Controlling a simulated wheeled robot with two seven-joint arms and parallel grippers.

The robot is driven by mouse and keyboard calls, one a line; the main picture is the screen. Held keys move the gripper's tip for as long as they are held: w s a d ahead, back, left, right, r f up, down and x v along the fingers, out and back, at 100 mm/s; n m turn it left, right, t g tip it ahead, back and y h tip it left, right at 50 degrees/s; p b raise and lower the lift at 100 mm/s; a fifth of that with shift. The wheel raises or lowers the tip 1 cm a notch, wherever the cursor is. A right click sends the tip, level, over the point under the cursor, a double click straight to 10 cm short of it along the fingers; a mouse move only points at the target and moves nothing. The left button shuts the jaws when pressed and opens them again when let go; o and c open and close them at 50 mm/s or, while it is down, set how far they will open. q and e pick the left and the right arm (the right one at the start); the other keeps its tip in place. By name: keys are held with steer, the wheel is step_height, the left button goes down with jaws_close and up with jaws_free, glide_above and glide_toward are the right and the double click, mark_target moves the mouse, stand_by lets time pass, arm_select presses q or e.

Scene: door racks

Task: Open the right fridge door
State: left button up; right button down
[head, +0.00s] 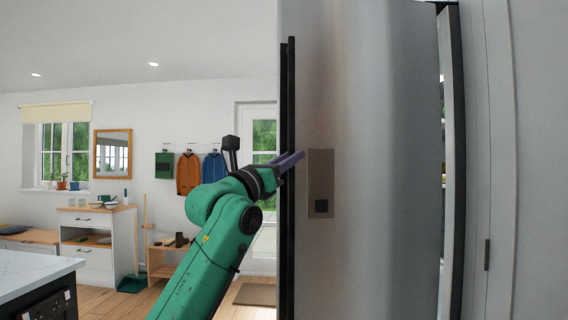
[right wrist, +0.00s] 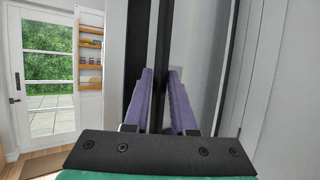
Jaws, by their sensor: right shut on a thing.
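The steel fridge door (head: 385,160) fills the right half of the head view, with a small dispenser panel (head: 320,170) on its face. A long dark vertical handle (head: 287,100) runs along its left edge. My right gripper (head: 290,162) is shut on this handle with its purple fingers. In the right wrist view the dark handle bar (right wrist: 162,50) stands upright between the two fingers (right wrist: 160,95). The door looks ajar: a narrow lit strip with shelf contents (head: 442,90) shows past its right edge. My left gripper is not in view.
A pale wall panel (head: 488,160) stands close at the right. A counter corner (head: 35,272) is at the lower left. Open wooden floor (head: 120,300) lies between it and my right arm. A glass door (right wrist: 45,80) shows at left in the right wrist view.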

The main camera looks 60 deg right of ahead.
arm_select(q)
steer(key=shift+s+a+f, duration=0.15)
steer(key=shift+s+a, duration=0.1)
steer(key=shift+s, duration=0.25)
arm_select(e)
steer(key=shift+s+a, duration=0.35)
steer(key=shift+s, duration=0.1)
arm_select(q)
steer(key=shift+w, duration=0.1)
arm_select(e)
steer(key=c, duration=0.9)
jaws_free()
steer(key=shift+o, duration=0.5)
steer(key=shift+s+d, duration=0.2)
steer(key=shift+s, duration=0.05)
arm_select(q)
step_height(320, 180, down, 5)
steer(key=b, duration=0.5)
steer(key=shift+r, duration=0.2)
arm_select(e)
steer(key=v, duration=1.4)
steer(key=shift+a, duration=0.35)
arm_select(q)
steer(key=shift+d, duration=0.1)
